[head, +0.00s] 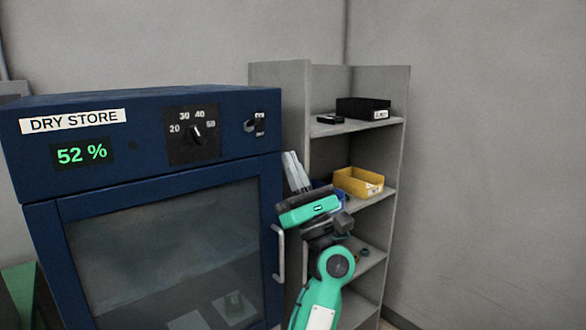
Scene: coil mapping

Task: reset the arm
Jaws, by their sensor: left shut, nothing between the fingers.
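My left gripper (292,158) is in the middle of the head view, at the end of my green and dark arm, which rises from the bottom edge. Its grey fingers point up, are shut and hold nothing. They are in front of the shelf unit's left side, just right of the blue cabinet's upper right edge in the picture. Whether they touch anything cannot be told. My right gripper is not in view.
A blue dry store cabinet (150,172) fills the left, reading 52 %, its glass door closed with a handle (279,255). A grey shelf unit (396,165) holds a black box (362,107), a yellow bin (358,182) and a partly hidden blue bin. Right is bare wall.

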